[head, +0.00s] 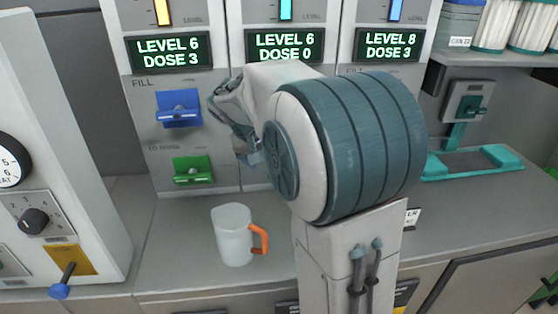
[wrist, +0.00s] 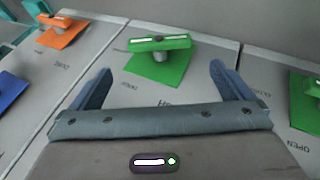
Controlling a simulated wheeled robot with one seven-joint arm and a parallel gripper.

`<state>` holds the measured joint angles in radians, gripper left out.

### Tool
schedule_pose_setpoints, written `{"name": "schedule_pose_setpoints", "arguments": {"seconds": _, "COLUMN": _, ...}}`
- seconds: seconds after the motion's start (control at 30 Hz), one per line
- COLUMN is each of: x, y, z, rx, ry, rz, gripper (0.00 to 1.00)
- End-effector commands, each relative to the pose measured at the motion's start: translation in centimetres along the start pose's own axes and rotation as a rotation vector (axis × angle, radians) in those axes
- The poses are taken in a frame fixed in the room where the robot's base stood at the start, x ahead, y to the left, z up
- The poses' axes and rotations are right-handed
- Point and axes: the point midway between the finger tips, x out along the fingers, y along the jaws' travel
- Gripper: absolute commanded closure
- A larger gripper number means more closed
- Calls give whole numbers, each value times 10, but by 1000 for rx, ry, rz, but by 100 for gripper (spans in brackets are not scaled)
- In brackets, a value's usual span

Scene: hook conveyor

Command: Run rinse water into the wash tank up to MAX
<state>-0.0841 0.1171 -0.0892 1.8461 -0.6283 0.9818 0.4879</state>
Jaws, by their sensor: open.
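Three tank columns stand side by side in the head view. The left display (head: 169,51) reads LEVEL 6, DOSE 3, the middle display (head: 284,46) LEVEL 6, DOSE 0, and the right display (head: 386,46) LEVEL 8, DOSE 3. The left column has a blue paddle (head: 179,109) under FILL and a green paddle (head: 192,170) below. My gripper (head: 236,125) is open before the middle column, whose paddles my arm hides. In the wrist view, a green paddle (wrist: 160,58) lies ahead between the open fingers (wrist: 160,70), apart from them. No MAX mark or wash-tank name is readable.
A pale mug (head: 234,234) with an orange handle stands on the counter below the left column. A dial cabinet (head: 62,150) bounds the left side. The wrist view also shows an orange paddle (wrist: 60,30), a blue paddle (wrist: 10,90) and another green paddle (wrist: 305,98).

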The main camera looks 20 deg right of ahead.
Motion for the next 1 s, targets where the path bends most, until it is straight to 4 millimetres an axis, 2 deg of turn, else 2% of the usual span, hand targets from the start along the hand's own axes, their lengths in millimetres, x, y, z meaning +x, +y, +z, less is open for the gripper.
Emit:
{"name": "schedule_pose_setpoints", "arguments": {"seconds": 0.03, "x": -13, "y": 0, "z": -1, "rx": 1, "ry": 4, "rz": -1, "gripper": 0}}
{"name": "schedule_pose_setpoints", "arguments": {"seconds": 0.1, "x": -26, "y": 0, "z": -1, "rx": 1, "ry": 3, "rz": -2, "gripper": 0}}
{"name": "schedule_pose_setpoints", "arguments": {"seconds": 0.3, "x": -48, "y": 0, "z": 0, "rx": 1, "ry": 0, "rz": -1, "gripper": 0}}
{"name": "schedule_pose_setpoints", "arguments": {"seconds": 1.0, "x": -52, "y": -1, "z": 0, "rx": 0, "ry": -1, "rz": 0, "gripper": 0}}
